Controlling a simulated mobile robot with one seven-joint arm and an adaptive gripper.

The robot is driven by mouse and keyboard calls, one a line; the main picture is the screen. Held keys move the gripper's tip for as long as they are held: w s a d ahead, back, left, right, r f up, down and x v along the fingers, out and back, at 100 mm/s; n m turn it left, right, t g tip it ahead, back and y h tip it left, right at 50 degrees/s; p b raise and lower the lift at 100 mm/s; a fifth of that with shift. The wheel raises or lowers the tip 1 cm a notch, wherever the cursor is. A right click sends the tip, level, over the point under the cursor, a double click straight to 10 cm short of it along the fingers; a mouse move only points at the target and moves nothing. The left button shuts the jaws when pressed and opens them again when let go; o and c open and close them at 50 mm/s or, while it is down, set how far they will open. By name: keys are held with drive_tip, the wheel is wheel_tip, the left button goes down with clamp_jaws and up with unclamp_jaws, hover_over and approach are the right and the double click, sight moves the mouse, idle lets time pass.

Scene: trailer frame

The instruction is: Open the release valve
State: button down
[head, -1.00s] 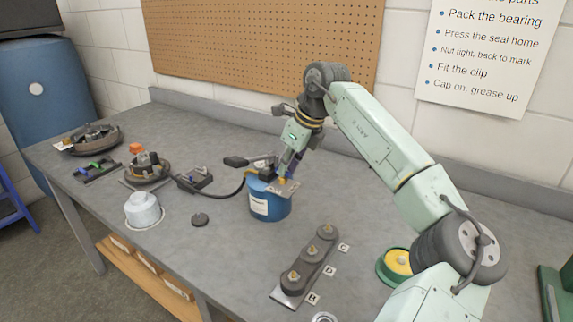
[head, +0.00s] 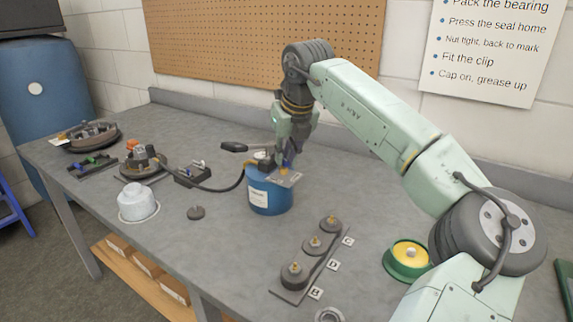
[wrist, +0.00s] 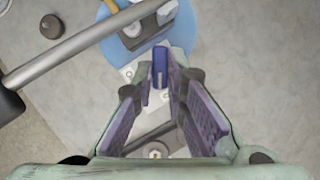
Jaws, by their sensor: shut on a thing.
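A blue canister pump (head: 268,198) with a white label stands upright on the bench, with a dark-handled lever (head: 235,147) on top and a hose leaving it on the left. A small plate (head: 290,179) juts from its top. My gripper (head: 284,164) reaches down over this plate. In the wrist view, the fingertips close on a small upright blue piece (wrist: 160,66), which appears to be the release valve's handle. My gripper is shut on it, and the fingers hide part of it. The canister top (wrist: 122,42) shows behind the fingertips.
Bench behind the canister is clear.

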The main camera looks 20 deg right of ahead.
drive_tip(key=m+b, duration=0.1)
drive_tip(key=m, duration=0.1)
drive_tip(key=m+h+b, duration=0.2)
drive_tip(key=m, duration=0.1)
drive_tip(key=shift+w+a+f+m+b, duration=0.1)
drive_tip(key=shift+a+m+b, duration=0.2)
drive_tip(key=m+g+h, duration=0.1)
drive_tip(key=m, duration=0.2)
drive_tip(key=shift+a+b, duration=0.15)
drive_tip(key=shift+b, duration=0.25)
drive_tip(key=shift+w+m+g+h, duration=0.15)
drive_tip(key=shift+m+g+h, duration=0.25)
drive_tip(key=shift+m, duration=0.8)
drive_tip(key=c, duration=1.6)
unclamp_jaws()
drive_tip(key=v, duration=0.7)
drive_tip(key=shift+a+r, duration=0.2)
drive_tip(key=shift+r, duration=0.15)
